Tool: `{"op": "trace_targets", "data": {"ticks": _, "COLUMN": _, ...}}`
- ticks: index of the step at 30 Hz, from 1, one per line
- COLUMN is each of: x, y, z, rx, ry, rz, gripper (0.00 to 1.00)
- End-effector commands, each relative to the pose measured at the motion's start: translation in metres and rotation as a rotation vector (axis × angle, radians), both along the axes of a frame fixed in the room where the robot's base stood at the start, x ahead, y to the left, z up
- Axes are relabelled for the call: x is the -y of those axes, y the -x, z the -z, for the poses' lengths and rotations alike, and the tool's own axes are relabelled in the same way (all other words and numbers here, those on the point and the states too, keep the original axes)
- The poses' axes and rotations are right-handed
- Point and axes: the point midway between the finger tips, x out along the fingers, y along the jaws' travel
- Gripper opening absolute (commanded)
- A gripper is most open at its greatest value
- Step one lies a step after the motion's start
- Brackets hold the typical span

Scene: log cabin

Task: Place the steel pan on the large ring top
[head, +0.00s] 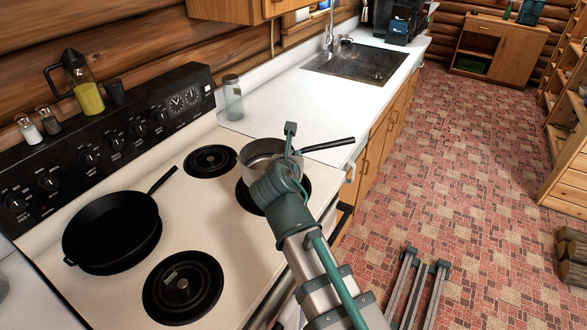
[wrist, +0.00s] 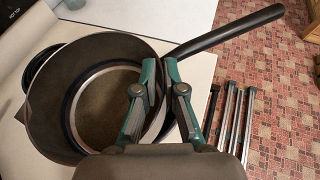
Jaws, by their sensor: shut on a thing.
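The steel pan (head: 258,155) is a grey pot with a long black handle (head: 328,145) pointing right. My gripper (wrist: 161,78) is shut on its rim near the handle, one finger inside and one outside. The pan (wrist: 50,95) looks upright and is over or on the right front ring (head: 242,197), which looks larger than the ring behind it. My arm and the pan hide much of that ring. I cannot tell whether the pan's base touches it.
A black skillet (head: 110,228) stands at the stove's left rear. The left front ring (head: 183,288) and right rear ring (head: 210,161) are bare. A glass jar (head: 233,98) stands on the white counter (head: 290,95). Two shakers and an oil jug (head: 88,95) stand on the control panel.

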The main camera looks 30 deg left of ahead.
Motion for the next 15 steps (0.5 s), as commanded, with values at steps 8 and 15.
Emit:
{"op": "trace_targets", "data": {"ticks": 8, "x": -0.021, "y": -0.036, "z": 0.040, "rx": -0.001, "ry": 0.001, "rz": 0.000, "gripper": 0.00}}
{"op": "trace_targets", "data": {"ticks": 15, "x": -0.026, "y": -0.045, "z": 0.054, "rx": 0.000, "ry": -0.002, "rz": -0.001, "gripper": 0.00}}
